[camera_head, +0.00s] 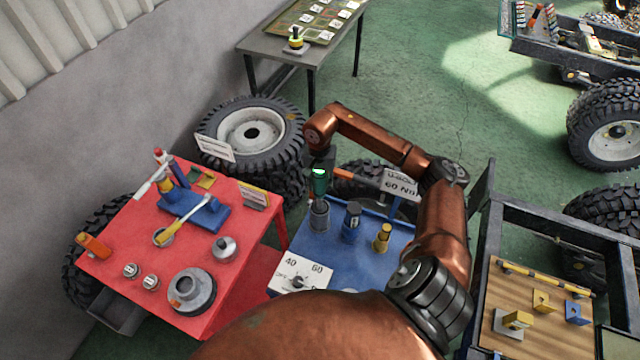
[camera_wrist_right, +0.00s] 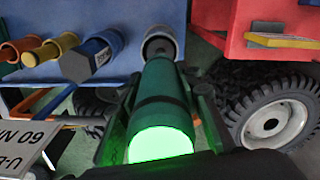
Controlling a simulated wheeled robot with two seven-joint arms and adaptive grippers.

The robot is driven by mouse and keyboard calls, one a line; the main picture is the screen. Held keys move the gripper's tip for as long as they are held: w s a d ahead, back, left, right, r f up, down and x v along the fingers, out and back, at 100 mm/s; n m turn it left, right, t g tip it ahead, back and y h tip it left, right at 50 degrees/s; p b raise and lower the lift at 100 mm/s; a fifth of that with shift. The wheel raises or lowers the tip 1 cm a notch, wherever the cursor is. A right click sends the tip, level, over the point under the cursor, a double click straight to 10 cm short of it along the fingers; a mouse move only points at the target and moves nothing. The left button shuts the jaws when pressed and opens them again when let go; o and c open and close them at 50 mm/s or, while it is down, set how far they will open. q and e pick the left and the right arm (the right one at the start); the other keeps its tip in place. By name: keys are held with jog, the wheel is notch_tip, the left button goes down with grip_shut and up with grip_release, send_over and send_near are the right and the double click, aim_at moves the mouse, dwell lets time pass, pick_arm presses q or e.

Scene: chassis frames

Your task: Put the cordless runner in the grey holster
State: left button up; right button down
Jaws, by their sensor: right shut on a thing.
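The cordless runner (camera_head: 319,183) is green with a dark band and a glowing green end. My right gripper (camera_head: 321,160) is shut on it and holds it roughly upright, glowing end up, above the blue table. The grey holster (camera_head: 319,217) stands directly below the runner at the table's left side. In the right wrist view the runner (camera_wrist_right: 162,110) sits between the fingers, its far end overlapping the mouth of the grey holster (camera_wrist_right: 159,46). I cannot tell whether its tip is inside. My left gripper is not in view.
A blue holster (camera_head: 352,224) and a yellow one (camera_head: 382,238) stand right of the grey one. A "60 Nm" sign (camera_head: 401,184) stands behind, and a dial card (camera_head: 299,272) is in front. A red table (camera_head: 130,228) with tools is at left.

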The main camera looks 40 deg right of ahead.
jog(key=c, duration=1.8)
grip_release()
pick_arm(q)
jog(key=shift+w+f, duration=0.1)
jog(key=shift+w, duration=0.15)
pick_arm(e)
jog(key=o, duration=0.4)
jog(key=shift+r, duration=0.35)
pick_arm(q)
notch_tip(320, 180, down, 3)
jog(key=b, duration=0.2)
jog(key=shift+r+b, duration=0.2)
jog(key=shift+b, duration=0.15)
pick_arm(e)
notch_tip(320, 180, up, 12)
jog(key=shift+f, duration=0.25)
